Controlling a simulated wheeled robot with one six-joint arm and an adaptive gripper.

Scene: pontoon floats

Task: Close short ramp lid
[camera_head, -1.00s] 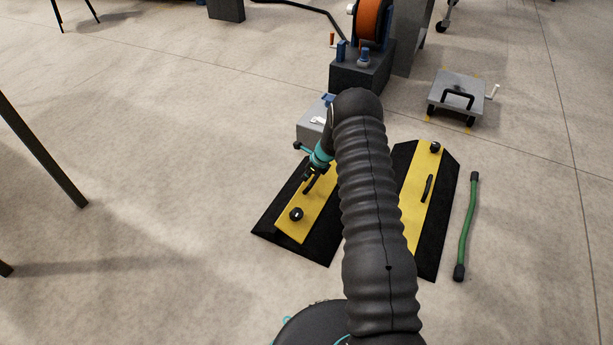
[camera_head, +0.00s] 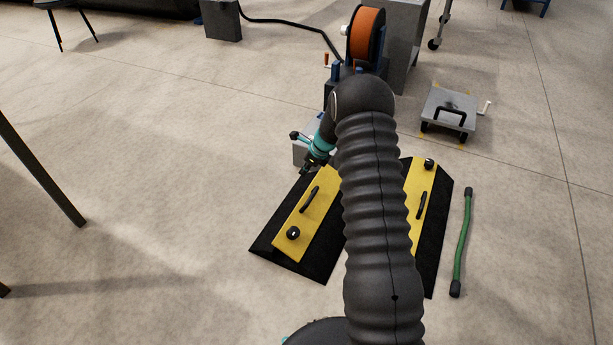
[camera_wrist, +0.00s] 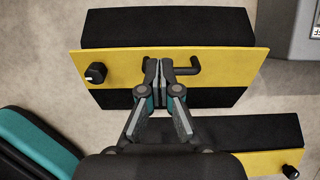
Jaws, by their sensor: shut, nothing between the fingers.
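The left ramp is black (camera_head: 270,236) with a yellow lid (camera_head: 294,217) that carries a dark handle (camera_head: 310,200) and a round black knob (camera_head: 293,233). The wrist view shows this yellow lid (camera_wrist: 118,63) across the black ramp, its ends reaching past the black; I cannot tell whether it lies fully flush. My gripper (camera_head: 308,167) is at the lid's far end, above it. In the wrist view my gripper (camera_wrist: 158,66) is shut and empty, its fingertips overlapping the left part of the handle (camera_wrist: 186,68). I cannot tell whether they touch.
A second ramp with a yellow lid (camera_head: 419,208) lies to the right, partly hidden by my arm. A green bar (camera_head: 462,240) lies beside it. A grey box (camera_head: 300,154) stands just beyond the left ramp, and an orange reel (camera_head: 367,34) behind.

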